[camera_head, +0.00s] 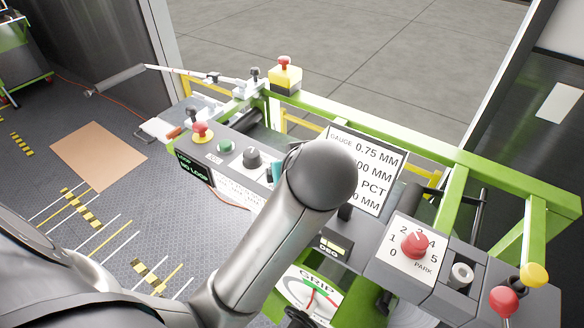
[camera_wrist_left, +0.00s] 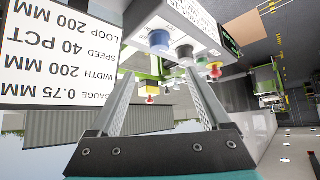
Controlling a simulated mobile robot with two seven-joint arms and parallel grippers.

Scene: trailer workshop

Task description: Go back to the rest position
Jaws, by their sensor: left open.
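My left arm (camera_head: 255,245) reaches in from the lower left of the head view and covers the middle of the control console (camera_head: 232,185). The left gripper is mostly hidden behind that arm there; only a sliver of teal shows beside it. In the left wrist view my left gripper (camera_wrist_left: 161,78) has its two fingers spread apart with nothing held between them. My right gripper is not in view.
A white settings sign (camera_head: 368,168) stands behind the arm. A dial with a red knob (camera_head: 414,244) and red and yellow levers (camera_head: 520,288) are at the right. A green rail (camera_head: 400,140) runs behind the console, bearing a yellow emergency-stop box (camera_head: 285,76). Open floor lies left.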

